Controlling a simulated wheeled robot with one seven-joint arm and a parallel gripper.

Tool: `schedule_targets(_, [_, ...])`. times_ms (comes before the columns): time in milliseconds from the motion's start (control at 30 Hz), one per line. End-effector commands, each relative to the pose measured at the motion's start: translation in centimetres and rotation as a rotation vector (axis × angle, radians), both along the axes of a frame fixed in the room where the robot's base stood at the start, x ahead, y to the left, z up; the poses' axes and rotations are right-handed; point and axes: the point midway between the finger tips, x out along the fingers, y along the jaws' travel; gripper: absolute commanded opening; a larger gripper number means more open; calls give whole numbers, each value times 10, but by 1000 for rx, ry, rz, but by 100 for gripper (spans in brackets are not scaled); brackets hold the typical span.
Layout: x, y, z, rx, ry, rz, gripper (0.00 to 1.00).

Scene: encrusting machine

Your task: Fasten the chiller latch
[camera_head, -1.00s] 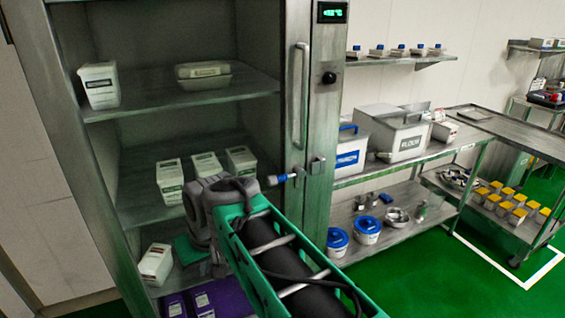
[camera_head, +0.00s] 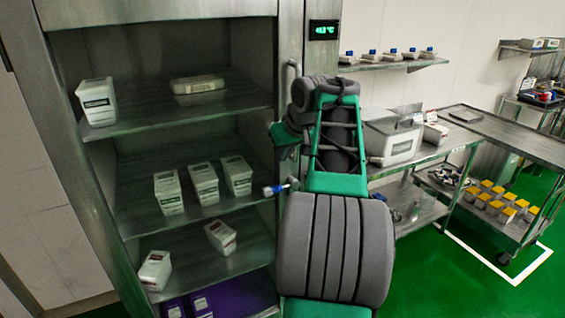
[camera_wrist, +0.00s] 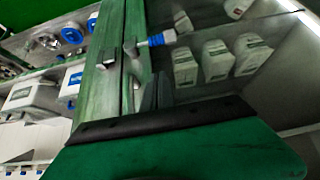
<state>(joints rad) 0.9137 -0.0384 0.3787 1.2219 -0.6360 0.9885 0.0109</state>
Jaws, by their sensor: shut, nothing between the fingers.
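The chiller (camera_head: 190,12) stands at left, its shelves in view and its long vertical handle (camera_head: 291,75) partly behind my arm. The latch lever (camera_head: 275,190), with a blue grip, points left across the shelf opening, its pivot end by the door edge. In the wrist view the lever's blue grip (camera_wrist: 160,38) points toward the shelves, away from a small metal block (camera_wrist: 107,58) on the neighbouring frame strip. My gripper (camera_wrist: 157,80) is shut and empty, its dark fingers close to the lever with an apparent gap. In the head view my arm hides the fingers and the block.
Green floor is open at lower right.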

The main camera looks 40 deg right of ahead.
Motion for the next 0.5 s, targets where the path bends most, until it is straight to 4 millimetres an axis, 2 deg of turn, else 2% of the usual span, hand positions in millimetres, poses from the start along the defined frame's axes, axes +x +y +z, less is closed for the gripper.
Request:
schedule_targets(367, [44, -11, -68, 2, 4, 2, 0])
schedule_targets(500, [38, -10, -90, 0, 1, 0, 0])
